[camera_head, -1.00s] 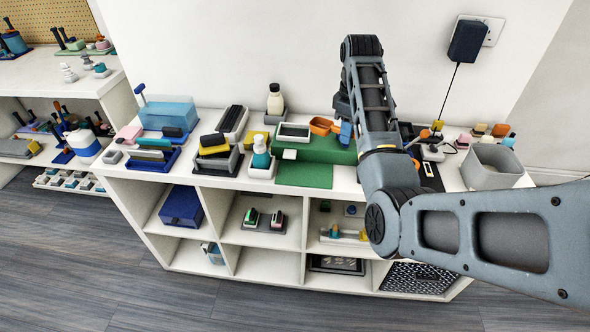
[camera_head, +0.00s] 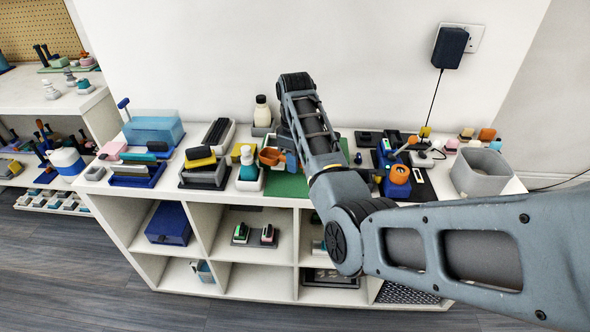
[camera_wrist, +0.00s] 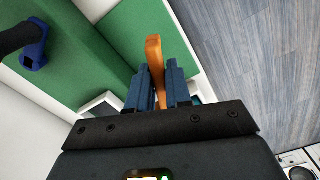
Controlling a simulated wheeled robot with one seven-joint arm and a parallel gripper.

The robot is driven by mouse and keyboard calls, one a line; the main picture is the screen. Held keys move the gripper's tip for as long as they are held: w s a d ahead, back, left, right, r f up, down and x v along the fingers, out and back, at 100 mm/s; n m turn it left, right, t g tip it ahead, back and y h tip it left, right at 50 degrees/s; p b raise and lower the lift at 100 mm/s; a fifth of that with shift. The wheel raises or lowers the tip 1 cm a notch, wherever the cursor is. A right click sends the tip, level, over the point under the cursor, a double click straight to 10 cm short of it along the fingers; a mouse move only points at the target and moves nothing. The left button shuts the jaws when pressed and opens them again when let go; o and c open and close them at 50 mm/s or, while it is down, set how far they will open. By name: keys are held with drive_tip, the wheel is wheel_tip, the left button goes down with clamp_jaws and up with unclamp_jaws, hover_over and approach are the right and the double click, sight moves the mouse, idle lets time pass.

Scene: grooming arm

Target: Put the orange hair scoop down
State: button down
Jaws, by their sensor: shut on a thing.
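The orange hair scoop (camera_head: 270,156) is held at the tip of my gripper (camera_head: 289,160), over the left part of the green stand (camera_head: 286,186). In the wrist view my gripper (camera_wrist: 158,88) has its blue fingers shut on the scoop's orange part (camera_wrist: 154,55), which sticks out beyond the fingertips. The green stand (camera_wrist: 95,50) lies below, with a raised part and a lower strip. A small white-rimmed tray shows partly behind the fingers. I cannot tell whether the scoop touches anything.
A white bottle (camera_head: 262,112) stands behind the scoop. A blue holder with an orange pot (camera_head: 399,174) and a grey bin (camera_head: 481,174) are to the right. The shelf top is crowded.

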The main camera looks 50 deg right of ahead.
drive_tip(key=shift+f, duration=1.65)
drive_tip(key=shift+f, duration=0.45)
drive_tip(key=c, duration=1.1)
unclamp_jaws()
drive_tip(key=shift+o, duration=0.2)
drive_tip(key=shift+r, duration=0.1)
wheel_tip(320, 180, up, 12)
drive_tip(key=shift+f+p, duration=0.15)
drive_tip(key=shift+p, duration=0.25)
drive_tip(key=shift+r+p, duration=0.4)
drive_tip(key=shift+r, duration=0.15)
